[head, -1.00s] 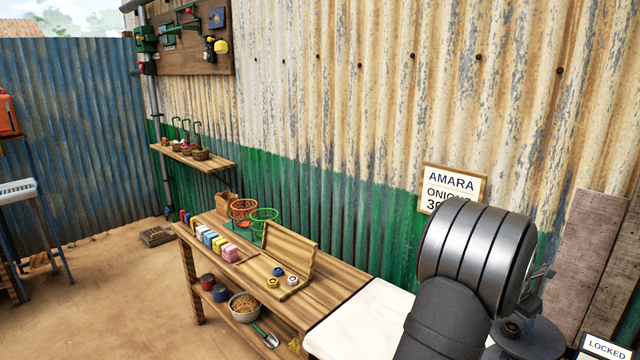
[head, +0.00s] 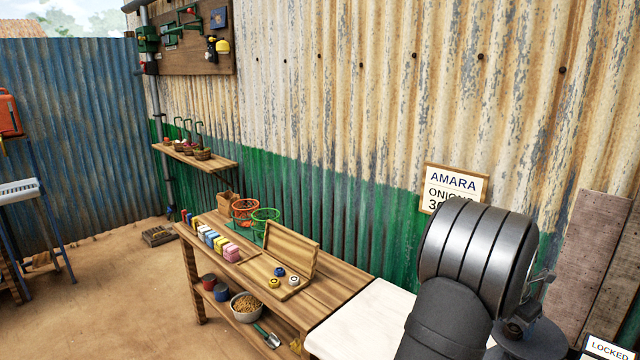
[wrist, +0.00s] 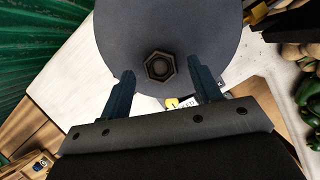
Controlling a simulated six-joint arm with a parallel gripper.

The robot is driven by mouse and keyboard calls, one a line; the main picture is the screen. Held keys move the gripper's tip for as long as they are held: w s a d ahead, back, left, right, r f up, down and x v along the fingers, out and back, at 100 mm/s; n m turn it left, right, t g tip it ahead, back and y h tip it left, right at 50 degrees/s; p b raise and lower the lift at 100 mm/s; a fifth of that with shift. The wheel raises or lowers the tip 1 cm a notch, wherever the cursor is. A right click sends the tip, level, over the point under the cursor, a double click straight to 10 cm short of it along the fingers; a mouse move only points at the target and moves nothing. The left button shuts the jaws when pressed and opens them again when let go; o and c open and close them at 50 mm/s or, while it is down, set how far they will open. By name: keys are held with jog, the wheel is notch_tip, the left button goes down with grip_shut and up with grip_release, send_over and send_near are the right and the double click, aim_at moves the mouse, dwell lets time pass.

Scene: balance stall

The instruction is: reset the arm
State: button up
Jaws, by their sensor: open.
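My gripper shows in the wrist view (wrist: 160,92), with its two dark fingers apart and nothing between them. I cannot tell how far the fingers are above the disc.
The corrugated wall (head: 350,120) stands close behind. Green peppers (wrist: 310,100) lie at the wrist view's right edge.

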jog(key=v, duration=1.1)
jog(key=x, duration=1.2)
notch_tip(320, 180, up, 4)
jog(key=shift+d+r, duration=0.1)
jog(key=shift+r, duration=0.05)
jog(key=s+d+r, duration=0.2)
jog(key=s+r, duration=0.5)
jog(key=s, duration=0.5)
jog(key=w+a+f+m+g, duration=0.1)
jog(key=w+a+f+m, duration=0.3)
jog(key=a, duration=0.6)
jog(key=w+a+f+m+g, duration=0.2)
jog(key=w+a+f+m, duration=0.3)
jog(key=w+a+f, duration=0.3)
jog(key=w+a+f+m+g+y, duration=0.1)
jog(key=w+a+f+m, duration=0.4)
jog(key=a, duration=0.7)
jog(key=shift+w+a+f+g, duration=0.35)
jog(key=shift+w+f, duration=0.3)
jog(key=shift+f, duration=0.4)
jog(key=shift+d, duration=0.1)
